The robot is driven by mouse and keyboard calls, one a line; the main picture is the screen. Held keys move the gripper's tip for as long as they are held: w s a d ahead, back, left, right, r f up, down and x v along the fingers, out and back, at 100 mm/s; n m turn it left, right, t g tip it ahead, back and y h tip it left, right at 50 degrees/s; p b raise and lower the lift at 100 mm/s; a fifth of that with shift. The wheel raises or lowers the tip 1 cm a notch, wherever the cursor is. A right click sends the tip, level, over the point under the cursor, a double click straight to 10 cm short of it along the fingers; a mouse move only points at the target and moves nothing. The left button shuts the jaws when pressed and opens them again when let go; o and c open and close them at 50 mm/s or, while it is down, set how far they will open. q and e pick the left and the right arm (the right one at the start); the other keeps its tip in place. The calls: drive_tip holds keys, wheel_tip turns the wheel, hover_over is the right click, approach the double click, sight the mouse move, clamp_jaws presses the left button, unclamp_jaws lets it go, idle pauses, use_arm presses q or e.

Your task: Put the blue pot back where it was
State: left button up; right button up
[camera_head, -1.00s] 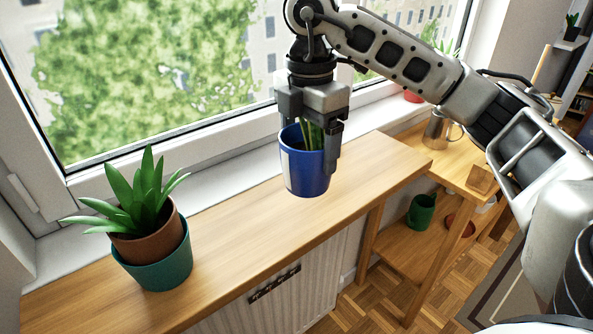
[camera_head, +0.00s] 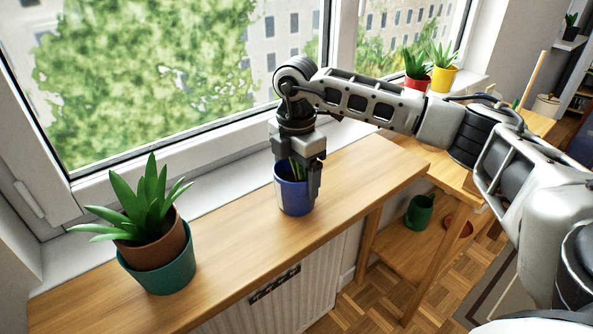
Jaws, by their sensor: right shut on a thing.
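The blue pot (camera_head: 291,196) with a pale patch on its left side is at the wooden shelf under the window, right of the shelf's middle. It is upright, and its base looks to be at the shelf top; I cannot tell if it touches. My right gripper (camera_head: 300,178) comes down from above and is shut on the blue pot, with a finger over its right side. The gripper hides most of the green plant in the pot. My left gripper is not in view.
A teal pot (camera_head: 160,272) with a brown pot and green plant stands at the left on the wooden shelf (camera_head: 235,240). Red (camera_head: 416,83) and yellow (camera_head: 443,78) pots stand on the far sill. A green mug (camera_head: 419,211) is on a lower shelf. The wooden shelf between the pots is clear.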

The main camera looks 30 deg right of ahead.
drive_tip(key=shift+f, duration=0.1)
drive_tip(key=o, duration=1.2)
drive_tip(key=shift+r, duration=0.55)
wheel_tip(320, 180, up, 11)
drive_tip(key=b, duration=0.1)
drive_tip(key=shift+r, duration=0.15)
